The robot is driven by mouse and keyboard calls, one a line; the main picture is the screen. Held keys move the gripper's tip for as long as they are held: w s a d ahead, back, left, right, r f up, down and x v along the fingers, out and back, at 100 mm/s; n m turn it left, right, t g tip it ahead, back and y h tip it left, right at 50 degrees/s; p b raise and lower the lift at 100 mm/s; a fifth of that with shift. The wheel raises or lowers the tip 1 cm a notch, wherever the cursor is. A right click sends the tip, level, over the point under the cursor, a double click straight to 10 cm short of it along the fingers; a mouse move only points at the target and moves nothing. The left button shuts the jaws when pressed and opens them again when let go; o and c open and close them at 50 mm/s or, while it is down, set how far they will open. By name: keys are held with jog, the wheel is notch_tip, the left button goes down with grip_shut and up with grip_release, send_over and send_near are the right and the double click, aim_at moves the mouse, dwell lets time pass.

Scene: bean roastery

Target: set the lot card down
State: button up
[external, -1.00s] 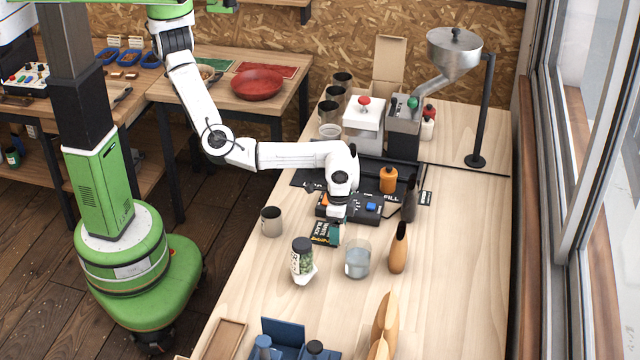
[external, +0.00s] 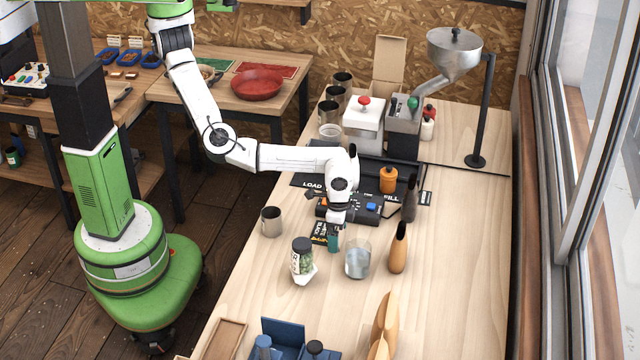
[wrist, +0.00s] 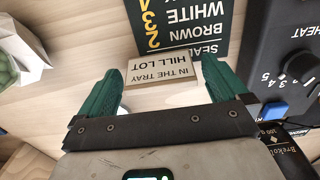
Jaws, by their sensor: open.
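The lot card (wrist: 163,70), a small tan piece lettered "HILL LOT / IN THE TRAY", shows in the wrist view between my green fingertips. It lies close to the lower edge of a dark printed card (wrist: 182,28), perhaps overlapping it; its exact contact with the table is hard to tell. My gripper (wrist: 160,85) is open, with a finger on each side of the lot card and a gap at least on the left. In the external view my gripper (external: 334,240) is low over the bench by the dark card (external: 319,236), and I cannot make out the lot card there.
A black control box with a dial (wrist: 298,65) and blue button (wrist: 275,109) is close at right. A metal cup (external: 271,221) is to the left.

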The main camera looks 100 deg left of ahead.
notch_tip(320, 180, up, 12)
jog(key=b, duration=0.1)
jog(key=shift+r, duration=0.2)
